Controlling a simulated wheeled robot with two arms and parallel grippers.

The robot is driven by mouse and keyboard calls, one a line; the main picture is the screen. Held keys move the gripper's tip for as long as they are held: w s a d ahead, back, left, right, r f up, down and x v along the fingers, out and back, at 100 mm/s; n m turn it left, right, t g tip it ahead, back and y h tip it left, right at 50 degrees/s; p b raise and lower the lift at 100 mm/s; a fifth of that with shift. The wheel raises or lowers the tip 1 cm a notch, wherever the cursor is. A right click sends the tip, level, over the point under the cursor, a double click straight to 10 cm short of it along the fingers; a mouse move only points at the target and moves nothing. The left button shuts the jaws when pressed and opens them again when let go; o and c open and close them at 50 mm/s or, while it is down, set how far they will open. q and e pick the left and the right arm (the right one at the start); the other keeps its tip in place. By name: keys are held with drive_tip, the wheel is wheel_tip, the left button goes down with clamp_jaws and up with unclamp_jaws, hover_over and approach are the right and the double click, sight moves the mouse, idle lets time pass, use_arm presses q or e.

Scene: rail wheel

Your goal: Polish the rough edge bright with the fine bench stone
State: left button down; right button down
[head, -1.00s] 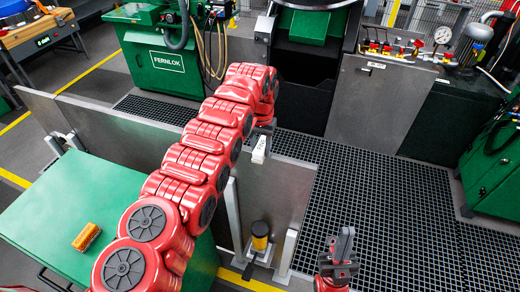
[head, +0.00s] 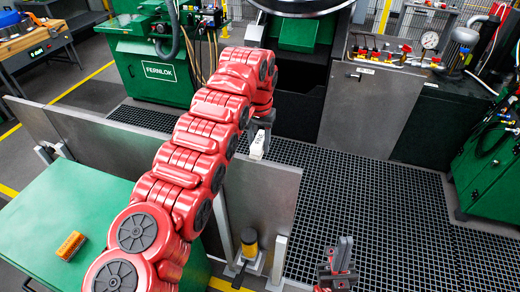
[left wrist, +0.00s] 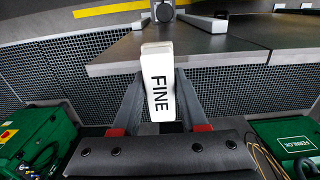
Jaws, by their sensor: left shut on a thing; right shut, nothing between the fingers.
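A white stone (left wrist: 158,80) lettered FINE is held between the fingers of my left gripper (left wrist: 160,108) in the left wrist view. In the head view the stone (head: 258,146) hangs below my left gripper (head: 263,123), in front of the grey panel. I cannot tell whether it touches the panel. My right gripper (head: 341,255) is shut and empty at the bottom right of centre, pointing up above the floor grating. A curved grey metal rim (head: 300,8) shows at the top edge of the head view, mostly cut off. No rough edge can be made out.
A grey panel (head: 268,195) crosses the middle. A green bench top (head: 60,215) with an orange-brown block (head: 71,246) is at lower left. A yellow-and-black cylinder (head: 249,243) stands by the panel. Green machines (head: 150,60) stand behind. The floor grating (head: 390,220) at right is clear.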

use_arm(q)
drive_tip(key=shift+r, duration=1.15)
